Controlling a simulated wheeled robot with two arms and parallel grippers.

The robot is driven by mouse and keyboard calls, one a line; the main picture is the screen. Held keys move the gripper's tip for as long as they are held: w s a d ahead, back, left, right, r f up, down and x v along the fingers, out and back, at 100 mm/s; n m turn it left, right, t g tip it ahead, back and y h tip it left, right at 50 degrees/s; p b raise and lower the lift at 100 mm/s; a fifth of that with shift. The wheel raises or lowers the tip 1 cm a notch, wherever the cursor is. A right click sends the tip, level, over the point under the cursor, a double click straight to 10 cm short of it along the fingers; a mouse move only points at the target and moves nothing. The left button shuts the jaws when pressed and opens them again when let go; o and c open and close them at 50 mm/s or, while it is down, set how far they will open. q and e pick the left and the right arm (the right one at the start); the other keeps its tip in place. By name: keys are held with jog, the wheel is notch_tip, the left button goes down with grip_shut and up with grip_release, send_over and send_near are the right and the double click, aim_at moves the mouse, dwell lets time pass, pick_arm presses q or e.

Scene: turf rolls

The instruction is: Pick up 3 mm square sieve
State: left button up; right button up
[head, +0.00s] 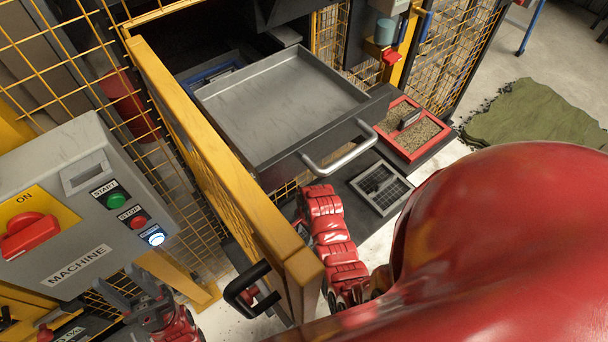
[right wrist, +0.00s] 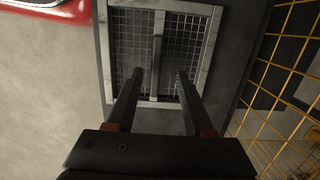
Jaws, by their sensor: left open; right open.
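A square sieve (head: 382,187) with a pale frame and wire mesh lies on a dark surface below the drawer. In the right wrist view the sieve (right wrist: 204,62) shows close up, with an upright handle (right wrist: 157,52) in its middle. I see no size mark on it. My right gripper (right wrist: 158,78) is open over the sieve, with one finger on each side of the handle and a gap on both sides. In the head view its fingers are hidden. My left gripper (head: 142,292) is open and empty at the lower left, near the machine panel.
A red-framed tray (head: 440,137) with grainy material and a dark handle is beside the sieve. An open metal drawer (head: 280,100) with a bar handle juts above. A yellow gate (head: 215,175) stands close on the left, with a control box (head: 75,215) beyond it.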

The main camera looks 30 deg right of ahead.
jog(key=f, duration=0.2)
jog(key=f+p, duration=0.1)
jog(key=shift+s+a+f, duration=0.15)
jog(key=shift+s+f, duration=0.2)
jog(key=shift+w+f, duration=0.1)
jog(key=shift+f, duration=0.45)
grip_shut()
dwell(0.8)
